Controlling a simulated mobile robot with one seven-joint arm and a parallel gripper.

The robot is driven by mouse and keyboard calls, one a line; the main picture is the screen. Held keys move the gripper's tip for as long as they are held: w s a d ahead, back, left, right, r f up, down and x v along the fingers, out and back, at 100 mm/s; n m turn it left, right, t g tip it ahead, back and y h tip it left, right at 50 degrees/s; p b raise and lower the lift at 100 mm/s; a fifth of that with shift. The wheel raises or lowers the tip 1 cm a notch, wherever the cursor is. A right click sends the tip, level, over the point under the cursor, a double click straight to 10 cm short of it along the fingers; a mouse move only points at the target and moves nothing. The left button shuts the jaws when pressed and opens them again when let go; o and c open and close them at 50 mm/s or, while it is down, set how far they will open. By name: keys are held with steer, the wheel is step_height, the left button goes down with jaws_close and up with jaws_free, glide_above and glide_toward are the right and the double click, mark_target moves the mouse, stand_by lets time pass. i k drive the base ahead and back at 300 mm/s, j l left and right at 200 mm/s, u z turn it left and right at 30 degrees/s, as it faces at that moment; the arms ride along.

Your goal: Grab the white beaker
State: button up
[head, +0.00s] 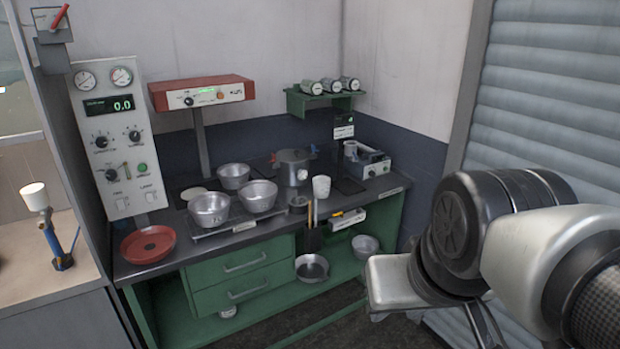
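The white beaker (321,187) stands upright on the dark bench top (160,268), right of the metal pans and in front of a lidded metal pot (293,167). It looks like a small white cup. My gripper (484,326) is at the lower right, well apart from the beaker and nearer to me. Only part of its fingers shows below my wrist, and the frame's bottom edge cuts them off. I cannot tell whether it is open or shut, and I see nothing held.
Several metal pans (209,209) sit left of the beaker on a scale-like plate. A grey box device (368,163) stands behind right. A red dish (148,244) lies at the left front. Green drawers (243,280) are below.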

mark_target(321, 187)
steer(key=i+z, duration=0.2)
steer(key=i, duration=2.2)
